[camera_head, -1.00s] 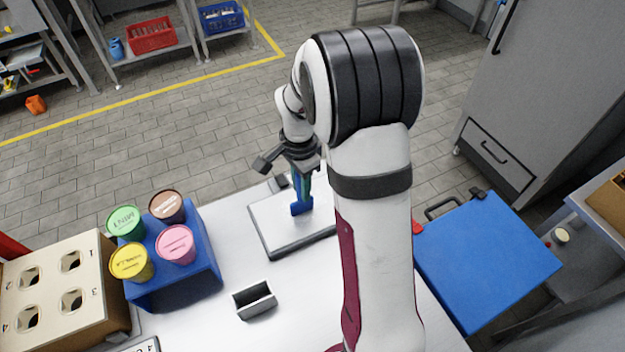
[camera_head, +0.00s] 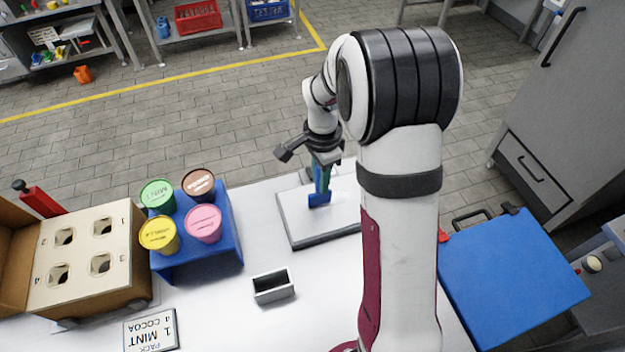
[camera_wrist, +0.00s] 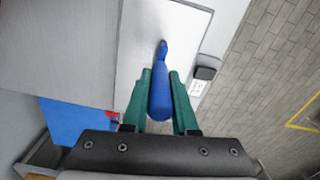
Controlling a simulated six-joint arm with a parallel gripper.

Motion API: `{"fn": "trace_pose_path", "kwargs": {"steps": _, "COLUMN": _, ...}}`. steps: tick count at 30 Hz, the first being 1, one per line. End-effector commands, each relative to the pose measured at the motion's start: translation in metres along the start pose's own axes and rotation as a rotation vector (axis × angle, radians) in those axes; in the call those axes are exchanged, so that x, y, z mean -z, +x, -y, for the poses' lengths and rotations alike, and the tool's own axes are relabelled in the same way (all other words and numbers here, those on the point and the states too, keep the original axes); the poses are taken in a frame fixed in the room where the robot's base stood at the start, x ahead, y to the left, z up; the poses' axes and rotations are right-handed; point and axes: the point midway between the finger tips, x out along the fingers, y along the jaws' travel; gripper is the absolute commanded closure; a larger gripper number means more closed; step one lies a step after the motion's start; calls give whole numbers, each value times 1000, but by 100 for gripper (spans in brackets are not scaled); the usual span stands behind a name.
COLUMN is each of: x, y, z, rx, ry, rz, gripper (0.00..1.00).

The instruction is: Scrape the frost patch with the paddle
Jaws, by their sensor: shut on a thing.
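A blue paddle (camera_head: 319,197) hangs from my gripper (camera_head: 320,172), low over a white plate with a dark edge (camera_head: 300,222). The wrist view shows the paddle (camera_wrist: 160,90) between the two green fingers of my gripper (camera_wrist: 160,98), its narrow far end over the white surface. My gripper is shut on the paddle. I cannot tell whether the paddle's tip touches the plate. No frost patch can be made out on the white plate; my arm hides its right part in the head view.
A blue holder (camera_head: 222,262) with several coloured tubs stands left of the plate. A cardboard box with holes (camera_head: 85,285) is further left. A small grey open box (camera_head: 272,290) and a sign (camera_head: 150,330) are in front. A blue lid (camera_head: 515,280) is at right.

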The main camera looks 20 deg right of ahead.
Motion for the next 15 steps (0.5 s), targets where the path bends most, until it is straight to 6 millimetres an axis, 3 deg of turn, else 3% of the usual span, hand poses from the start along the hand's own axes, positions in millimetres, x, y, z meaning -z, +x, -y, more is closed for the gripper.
{"fn": "trace_pose_path", "kwargs": {"steps": 15, "x": 47, "y": 0, "z": -8, "rx": -2, "ry": 2, "rz": 0, "gripper": 100}}
